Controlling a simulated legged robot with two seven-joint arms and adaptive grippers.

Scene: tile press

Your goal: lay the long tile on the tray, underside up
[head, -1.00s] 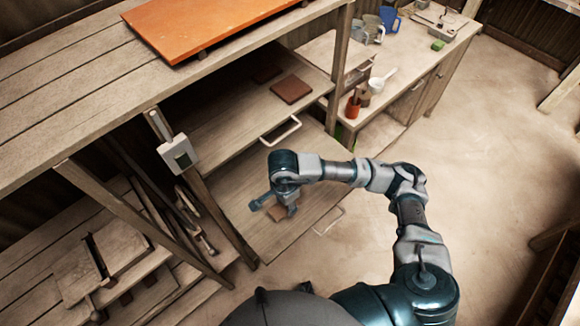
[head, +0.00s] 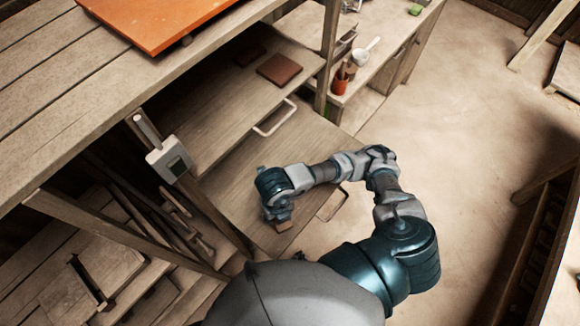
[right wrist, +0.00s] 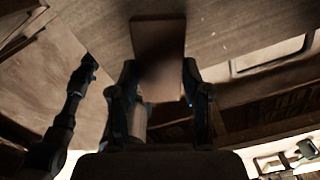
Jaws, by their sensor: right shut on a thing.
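My right gripper (head: 276,214) is shut on a brown tile, whose end shows below it in the head view (head: 284,226). In the right wrist view the tile (right wrist: 158,45) is a long, flat plate between the two fingers (right wrist: 161,90), extending away from them. The lower pull-out wooden tray (head: 232,188) with a metal handle lies beneath the gripper. I cannot tell whether the tile touches it, or which face is up. My left gripper is not in view.
An upper pull-out board (head: 225,108) holds a square brown tile (head: 280,69) and a darker one behind. An orange slab (head: 160,22) lies on the bench top. Floor at right is clear.

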